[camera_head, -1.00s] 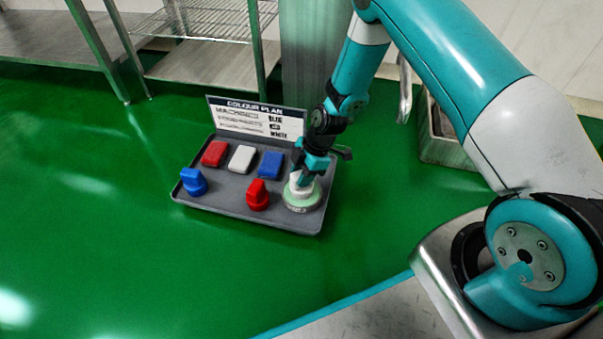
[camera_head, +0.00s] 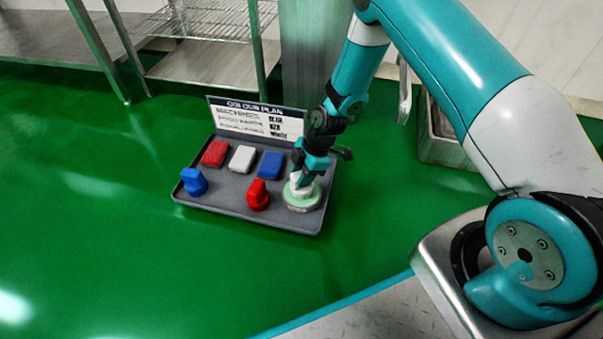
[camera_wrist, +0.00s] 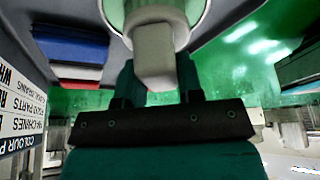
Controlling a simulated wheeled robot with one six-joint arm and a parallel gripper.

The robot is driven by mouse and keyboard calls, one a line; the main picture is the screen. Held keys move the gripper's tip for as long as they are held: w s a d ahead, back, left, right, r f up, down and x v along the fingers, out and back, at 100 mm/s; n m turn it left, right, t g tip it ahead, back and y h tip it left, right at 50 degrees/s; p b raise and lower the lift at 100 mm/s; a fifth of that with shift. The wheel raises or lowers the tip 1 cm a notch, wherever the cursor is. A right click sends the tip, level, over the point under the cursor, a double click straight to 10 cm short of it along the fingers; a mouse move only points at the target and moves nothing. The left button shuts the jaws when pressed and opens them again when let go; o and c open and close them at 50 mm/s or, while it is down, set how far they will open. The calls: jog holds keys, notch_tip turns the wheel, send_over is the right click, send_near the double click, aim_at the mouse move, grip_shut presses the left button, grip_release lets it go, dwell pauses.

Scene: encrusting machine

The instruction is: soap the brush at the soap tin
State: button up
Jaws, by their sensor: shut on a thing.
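The soap tin (camera_head: 303,204) is a round, pale green and white tin at the right front corner of the grey tray (camera_head: 228,206). My gripper (camera_head: 303,182) is shut on a white brush (camera_head: 297,188) and points down over the tin. The brush's lower end is at the tin's top, inside its outline. The wrist view shows the white brush (camera_wrist: 153,50) between my fingers (camera_wrist: 156,82), with the pale tin rim (camera_wrist: 201,12) around its head. My fingers hide part of the brush, and I cannot see its bristles.
On the tray stand a blue brush (camera_head: 193,183) and a red brush (camera_head: 257,195). Behind them lie red (camera_head: 215,153), white (camera_head: 242,159) and blue (camera_head: 270,164) blocks. A colour plan sign (camera_head: 256,121) rises at the back. Green floor lies open left and in front.

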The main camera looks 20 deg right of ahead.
jog(key=shift+r+p, duration=2.95)
jog(key=shift+r, duration=0.5)
